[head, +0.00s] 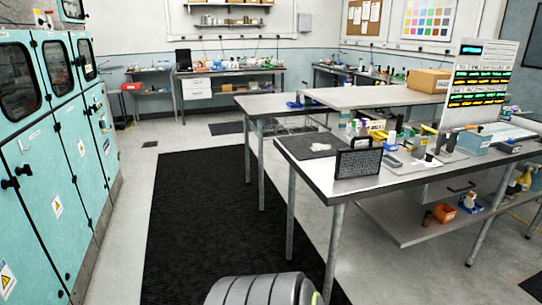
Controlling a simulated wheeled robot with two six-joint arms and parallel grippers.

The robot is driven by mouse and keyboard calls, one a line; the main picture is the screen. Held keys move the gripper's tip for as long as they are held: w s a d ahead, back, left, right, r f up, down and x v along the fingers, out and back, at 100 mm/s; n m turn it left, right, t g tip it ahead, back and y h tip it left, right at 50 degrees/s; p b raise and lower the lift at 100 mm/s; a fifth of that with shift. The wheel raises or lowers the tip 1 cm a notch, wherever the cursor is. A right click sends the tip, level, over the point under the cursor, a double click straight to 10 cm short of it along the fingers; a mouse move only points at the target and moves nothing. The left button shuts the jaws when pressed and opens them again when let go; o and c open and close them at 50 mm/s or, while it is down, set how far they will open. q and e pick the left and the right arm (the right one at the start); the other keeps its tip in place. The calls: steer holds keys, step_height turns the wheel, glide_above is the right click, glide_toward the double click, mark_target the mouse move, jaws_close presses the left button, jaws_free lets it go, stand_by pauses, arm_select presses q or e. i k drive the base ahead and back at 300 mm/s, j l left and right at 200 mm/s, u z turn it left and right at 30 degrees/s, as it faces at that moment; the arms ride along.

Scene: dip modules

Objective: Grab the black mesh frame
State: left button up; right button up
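The black mesh frame (358,163) stands upright near the front left edge of the grey workbench (403,183). It has a black rim and a grey mesh-like face. A dark mat (312,146) lies on the bench just behind it and to its left. Nothing is touching the frame from my side. Neither of my grippers shows in the head view.
Bottles, tools and small boxes crowd the bench right of the frame. A lit panel (480,83) stands at its far right. Metal legs and a lower shelf (405,222) sit below. Teal cabinets (50,160) line the left.

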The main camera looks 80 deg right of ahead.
mark_target(351, 161)
steer(key=z, duration=3.4)
steer(key=i+j+z, duration=0.1)
steer(key=z, duration=0.25)
steer(key=i+j+z, duration=0.15)
steer(key=z, duration=0.25)
